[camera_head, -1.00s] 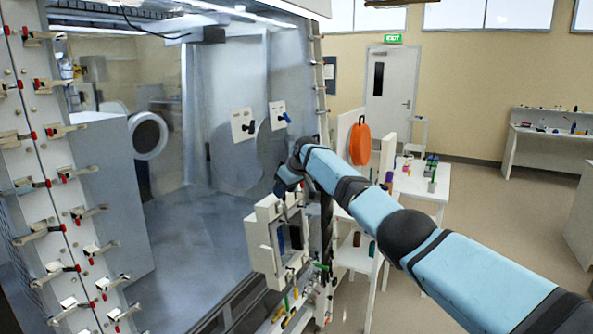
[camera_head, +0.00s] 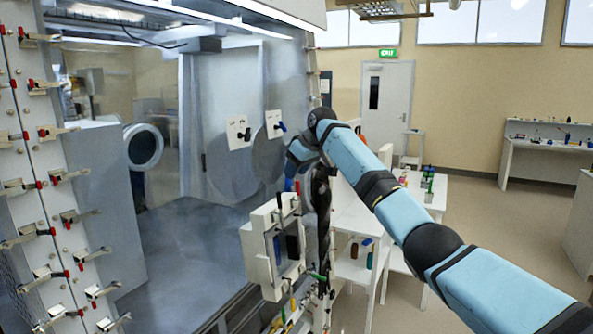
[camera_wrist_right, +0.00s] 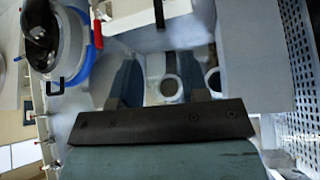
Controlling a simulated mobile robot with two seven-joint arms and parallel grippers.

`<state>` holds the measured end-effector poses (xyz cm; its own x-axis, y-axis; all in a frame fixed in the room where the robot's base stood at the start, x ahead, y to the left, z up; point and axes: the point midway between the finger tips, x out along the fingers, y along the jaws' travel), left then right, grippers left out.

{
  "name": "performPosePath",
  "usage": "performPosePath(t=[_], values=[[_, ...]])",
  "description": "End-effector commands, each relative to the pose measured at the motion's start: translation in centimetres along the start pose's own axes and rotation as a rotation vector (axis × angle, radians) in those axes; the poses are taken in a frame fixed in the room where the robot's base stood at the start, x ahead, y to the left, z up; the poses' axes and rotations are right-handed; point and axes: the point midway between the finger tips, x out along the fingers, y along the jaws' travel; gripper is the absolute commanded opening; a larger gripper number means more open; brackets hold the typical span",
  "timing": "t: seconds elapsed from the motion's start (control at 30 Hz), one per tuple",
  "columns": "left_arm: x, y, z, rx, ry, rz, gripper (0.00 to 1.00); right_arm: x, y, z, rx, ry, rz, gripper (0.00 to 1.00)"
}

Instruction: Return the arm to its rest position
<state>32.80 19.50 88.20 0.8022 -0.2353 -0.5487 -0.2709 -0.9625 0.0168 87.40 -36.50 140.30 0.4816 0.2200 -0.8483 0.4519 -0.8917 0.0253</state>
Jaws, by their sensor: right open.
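My right arm (camera_head: 395,210), light blue with black joints, reaches in from the lower right of the head view. It bends at a raised black joint and turns down beside the glovebox front. Its wrist (camera_head: 302,152) is above a white framed box (camera_head: 258,250) on the glovebox front. The gripper's fingertips are hard to make out there. In the right wrist view my right gripper (camera_wrist_right: 163,92) shows its dark palm bar and two fingers set apart, with nothing held between them. My left gripper is not in view.
The glovebox window (camera_head: 200,240) and its clamp-lined frame (camera_head: 50,190) fill the left. White tables (camera_head: 345,215) with small items stand behind my arm. Open floor (camera_head: 490,225) lies to the right. The right wrist view shows a blue-rimmed round part (camera_wrist_right: 88,45) close by at upper left.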

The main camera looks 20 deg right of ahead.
Motion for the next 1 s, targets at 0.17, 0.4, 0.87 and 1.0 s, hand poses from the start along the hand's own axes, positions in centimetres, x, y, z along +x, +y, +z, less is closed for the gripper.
performPosePath(t=[0.17, 0.4, 0.87, 1.0], values=[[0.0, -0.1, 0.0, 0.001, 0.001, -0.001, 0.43, 0.0, 0.0, 0.0, 0.000, 0.000, 0.000, 0.41], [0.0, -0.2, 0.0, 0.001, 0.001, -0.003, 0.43, 0.1, 0.0, 0.0, 0.000, 0.000, 0.000, 0.41], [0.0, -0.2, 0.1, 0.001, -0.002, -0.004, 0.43, 15.1, -5.4, 8.2, -0.018, 0.015, 0.027, 0.41], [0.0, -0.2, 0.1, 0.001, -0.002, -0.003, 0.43, 21.9, -9.3, 14.1, -0.023, 0.049, 0.038, 0.41]])
